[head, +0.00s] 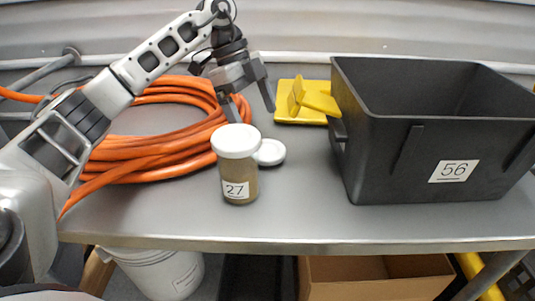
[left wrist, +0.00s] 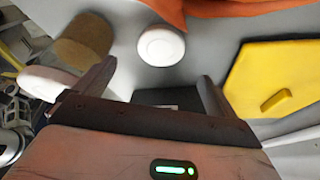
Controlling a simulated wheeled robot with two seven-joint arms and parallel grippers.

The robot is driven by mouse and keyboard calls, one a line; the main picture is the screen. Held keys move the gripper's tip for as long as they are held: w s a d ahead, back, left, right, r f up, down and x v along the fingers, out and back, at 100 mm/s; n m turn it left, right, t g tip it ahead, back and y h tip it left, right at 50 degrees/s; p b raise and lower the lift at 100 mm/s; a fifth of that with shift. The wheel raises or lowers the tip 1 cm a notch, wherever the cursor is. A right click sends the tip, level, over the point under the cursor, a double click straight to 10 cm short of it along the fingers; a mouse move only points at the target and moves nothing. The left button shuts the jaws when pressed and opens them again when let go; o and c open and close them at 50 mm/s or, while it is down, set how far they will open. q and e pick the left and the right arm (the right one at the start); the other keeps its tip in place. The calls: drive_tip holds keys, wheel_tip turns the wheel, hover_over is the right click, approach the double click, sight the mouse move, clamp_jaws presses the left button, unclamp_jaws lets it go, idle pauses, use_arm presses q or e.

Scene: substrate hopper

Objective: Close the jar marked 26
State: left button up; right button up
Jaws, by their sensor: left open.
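A jar with a white lid (head: 236,141) on it and brown contents stands upright on the bench; its label reads 27. No label reading 26 shows. The jar (left wrist: 82,38) also appears at the left of the left wrist view. A loose white lid (head: 269,152) lies flat on the bench just behind and right of the jar; it shows between the fingers' directions in the left wrist view (left wrist: 161,46). My left gripper (head: 252,112) is open and empty, above and behind the jar and lid, fingers pointing down. My right gripper is out of view.
A coiled orange hose (head: 140,152) lies at the left. A yellow dustpan-like piece (head: 298,112) lies behind. A large black bin marked 56 (head: 395,165) stands at the right. The bench (head: 300,215) is clear in front. A bucket (head: 165,272) and cardboard box (head: 375,285) sit below.

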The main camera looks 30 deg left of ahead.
sight(266, 148)
use_arm(q)
drive_tip(key=shift+x, duration=1.1)
drive_tip(key=shift+a+x, duration=0.15)
drive_tip(key=shift+x, duration=1.15)
drive_tip(key=shift+a+x, duration=0.15)
drive_tip(key=shift+x, duration=1.15)
drive_tip(key=shift+f, duration=0.15)
drive_tip(key=shift+c, duration=0.2)
drive_tip(key=c, duration=1)
